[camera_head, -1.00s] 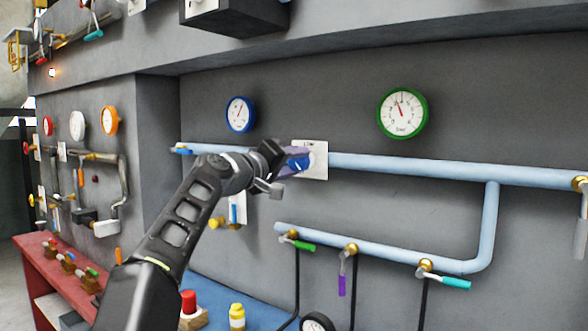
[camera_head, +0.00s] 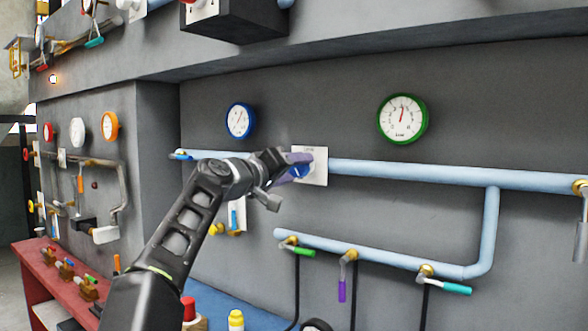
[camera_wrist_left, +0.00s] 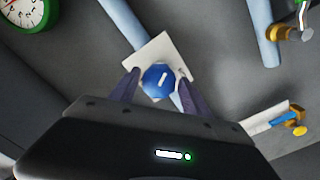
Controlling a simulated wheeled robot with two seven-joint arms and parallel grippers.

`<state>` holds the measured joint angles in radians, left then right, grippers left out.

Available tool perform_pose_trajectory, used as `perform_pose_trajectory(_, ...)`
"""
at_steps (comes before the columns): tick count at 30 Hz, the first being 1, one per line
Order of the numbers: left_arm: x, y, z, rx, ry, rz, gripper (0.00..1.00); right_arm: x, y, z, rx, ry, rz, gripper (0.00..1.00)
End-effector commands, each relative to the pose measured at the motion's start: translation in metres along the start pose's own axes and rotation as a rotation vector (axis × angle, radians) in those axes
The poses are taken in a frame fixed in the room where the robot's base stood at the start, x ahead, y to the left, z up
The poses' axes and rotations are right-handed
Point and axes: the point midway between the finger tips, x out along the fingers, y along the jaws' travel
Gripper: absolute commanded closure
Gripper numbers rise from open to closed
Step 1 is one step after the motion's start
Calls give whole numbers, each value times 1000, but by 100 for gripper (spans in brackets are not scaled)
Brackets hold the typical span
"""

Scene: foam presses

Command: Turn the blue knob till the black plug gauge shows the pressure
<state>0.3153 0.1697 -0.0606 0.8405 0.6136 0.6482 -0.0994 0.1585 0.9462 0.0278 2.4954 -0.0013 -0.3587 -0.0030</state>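The blue knob (camera_head: 299,171) sits on a white wall plate (camera_head: 317,165) over the light blue pipe. My left gripper (camera_head: 297,163) reaches it from the left. In the left wrist view the knob (camera_wrist_left: 158,82), with a white mark, lies between the two purple fingers (camera_wrist_left: 159,76), which stand close against its sides. Contact is hard to see, but the gripper looks shut on it. A black-rimmed round dial (camera_head: 316,325) is mostly cut off at the bottom edge, so its reading is hidden. My right gripper is not in view.
A green-rimmed gauge (camera_head: 403,118) with its needle nearly upright and a blue-rimmed gauge (camera_head: 240,120) hang above the pipe (camera_head: 420,174). Valves with green (camera_head: 305,252), purple (camera_head: 342,291) and teal (camera_head: 457,289) handles hang below. A blue tabletop (camera_head: 215,301) lies underneath.

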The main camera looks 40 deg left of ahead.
Motion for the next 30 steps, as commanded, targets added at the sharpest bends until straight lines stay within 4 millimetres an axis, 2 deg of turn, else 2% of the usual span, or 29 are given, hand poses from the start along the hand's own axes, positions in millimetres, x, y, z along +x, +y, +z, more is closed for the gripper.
perform_pose_trajectory(3,0,1,-1,0,2,1,35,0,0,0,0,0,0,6)
perform_pose_trajectory(14,-7,0,-1,0,5,1,35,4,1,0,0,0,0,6)
perform_pose_trajectory(17,-19,-1,-1,0,6,1,35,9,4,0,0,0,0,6)
perform_pose_trajectory(24,-59,-1,0,1,7,1,35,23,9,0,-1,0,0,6)
perform_pose_trajectory(30,-78,0,0,0,3,0,35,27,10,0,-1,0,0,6)
